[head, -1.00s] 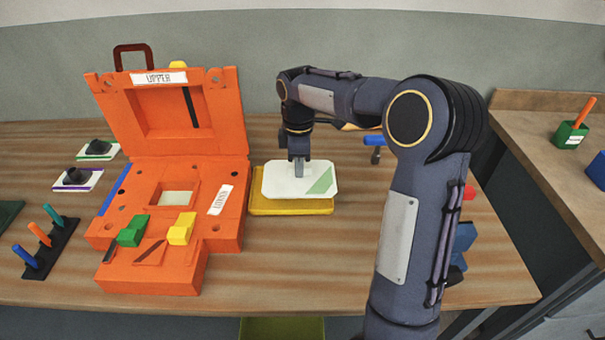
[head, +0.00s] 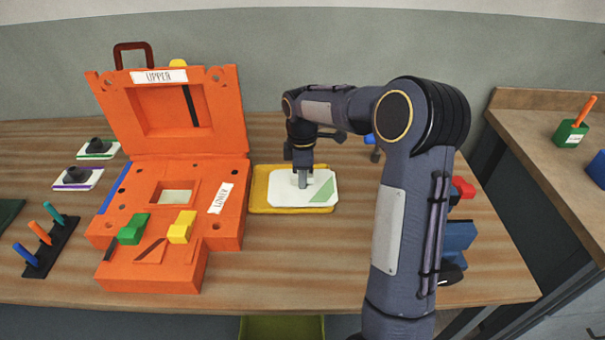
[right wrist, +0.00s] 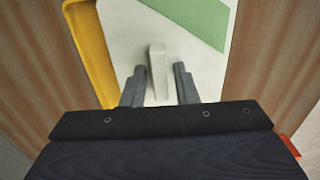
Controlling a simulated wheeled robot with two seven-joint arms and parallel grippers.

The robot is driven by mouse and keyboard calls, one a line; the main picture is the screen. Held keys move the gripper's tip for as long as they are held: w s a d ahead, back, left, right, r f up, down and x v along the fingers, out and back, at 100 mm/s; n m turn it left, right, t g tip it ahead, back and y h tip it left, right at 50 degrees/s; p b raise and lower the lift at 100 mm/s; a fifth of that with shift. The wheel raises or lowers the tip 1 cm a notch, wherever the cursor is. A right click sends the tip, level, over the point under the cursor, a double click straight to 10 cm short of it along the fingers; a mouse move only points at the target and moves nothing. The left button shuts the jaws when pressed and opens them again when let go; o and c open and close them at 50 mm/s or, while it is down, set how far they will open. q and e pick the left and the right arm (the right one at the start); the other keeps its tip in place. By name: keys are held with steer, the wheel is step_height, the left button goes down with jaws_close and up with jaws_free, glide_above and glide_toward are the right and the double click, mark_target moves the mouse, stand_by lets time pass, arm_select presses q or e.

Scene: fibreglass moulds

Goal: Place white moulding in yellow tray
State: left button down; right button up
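The white moulding (head: 284,198), a flat plate with a green corner patch, lies on the yellow tray (head: 257,187), shifted toward its right side. The tray's rim shows along the left and back, and the plate's right edge reaches about the tray's right edge. My right gripper (head: 303,181) is over the plate, pointing down. In the right wrist view, my right gripper (right wrist: 159,86) is open, its fingers apart on either side of the moulding's upright white tab (right wrist: 158,70), with gaps showing. The tray (right wrist: 92,48) is at the left there. My left gripper is out of view.
An open orange mould case (head: 229,232) stands close left of the tray. Blue items (head: 458,238) and a red one (head: 463,188) lie right of my arm. A peg rack (head: 50,248) is at far left. Bare table lies in front of the tray.

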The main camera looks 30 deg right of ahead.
steer(key=shift+o, duration=0.7)
steer(key=shift+r, duration=0.1)
step_height(320, 180, up, 12)
steer(key=s+a+r+m+t+y, duration=0.1)
steer(key=s+a+m+t, duration=0.15)
steer(key=s, duration=0.45)
steer(key=s+a+r+m+t+y, duration=0.1)
steer(key=s+a+m, duration=0.25)
steer(key=s, duration=0.45)
steer(key=s+a+f+m+t+y, duration=0.1)
steer(key=s+a+f+m, duration=0.2)
steer(key=s, duration=0.3)
steer(key=s+a+f+m+t, duration=0.1)
steer(key=s+a+f+m, duration=0.2)
steer(key=s, duration=0.3)
steer(key=shift+a+f+m+y+p, duration=0.3)
steer(key=shift+a+m+y+p, duration=0.1)
steer(key=shift+a+m, duration=0.25)
